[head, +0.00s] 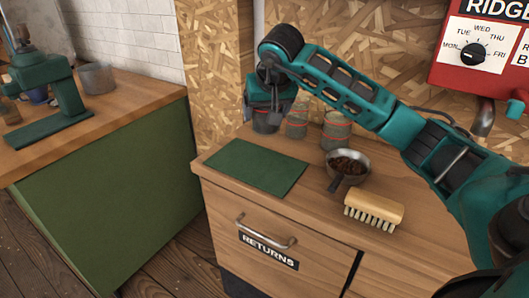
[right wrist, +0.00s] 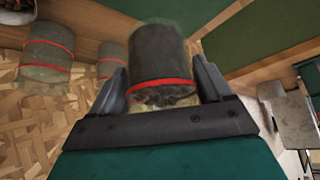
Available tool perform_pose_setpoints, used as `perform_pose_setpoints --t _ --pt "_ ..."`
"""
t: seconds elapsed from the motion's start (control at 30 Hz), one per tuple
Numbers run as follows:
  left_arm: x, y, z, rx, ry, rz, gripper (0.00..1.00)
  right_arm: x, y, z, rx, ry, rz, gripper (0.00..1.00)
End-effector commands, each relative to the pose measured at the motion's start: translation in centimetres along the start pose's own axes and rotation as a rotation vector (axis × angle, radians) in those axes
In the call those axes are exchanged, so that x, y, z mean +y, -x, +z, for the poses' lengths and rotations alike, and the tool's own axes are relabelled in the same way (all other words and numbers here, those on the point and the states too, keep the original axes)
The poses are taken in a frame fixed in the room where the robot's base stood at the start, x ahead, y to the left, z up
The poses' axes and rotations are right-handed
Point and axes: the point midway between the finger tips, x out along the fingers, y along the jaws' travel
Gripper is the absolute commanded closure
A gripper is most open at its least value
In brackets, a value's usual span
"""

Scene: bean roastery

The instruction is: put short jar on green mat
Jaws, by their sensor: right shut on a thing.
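My right gripper (head: 268,103) is at the back left of the wooden counter, behind the green mat (head: 255,166). In the right wrist view its fingers (right wrist: 160,78) are shut on a dark-filled jar with a red band (right wrist: 160,62). The lower part of this jar (head: 266,122) shows under the gripper in the head view; its upper part is hidden, and I cannot tell its full height or whether it touches the counter. The mat lies flat and bare at the counter's left front. My left gripper is out of view.
Two more red-banded jars (head: 297,122) (head: 336,131) stand to the right, by the chipboard wall. A pan of beans (head: 348,163) and a brush (head: 374,208) lie right of the mat. A gap separates this counter from the green-sided counter (head: 115,190) at left.

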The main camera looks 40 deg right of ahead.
Motion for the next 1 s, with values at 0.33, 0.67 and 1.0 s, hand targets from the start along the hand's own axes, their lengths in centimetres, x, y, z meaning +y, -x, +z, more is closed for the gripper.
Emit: perform_pose_setpoints --t 0.33,0.67,1.0 --pt "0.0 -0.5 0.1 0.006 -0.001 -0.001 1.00 -0.1 -5.6 3.6 0.002 0.000 -0.003 0.60" --pt "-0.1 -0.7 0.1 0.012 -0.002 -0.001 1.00 0.0 -8.6 5.5 -0.002 0.001 -0.001 0.60" --pt "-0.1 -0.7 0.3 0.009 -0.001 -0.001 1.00 0.0 -9.1 5.8 0.003 0.001 -0.001 0.60"
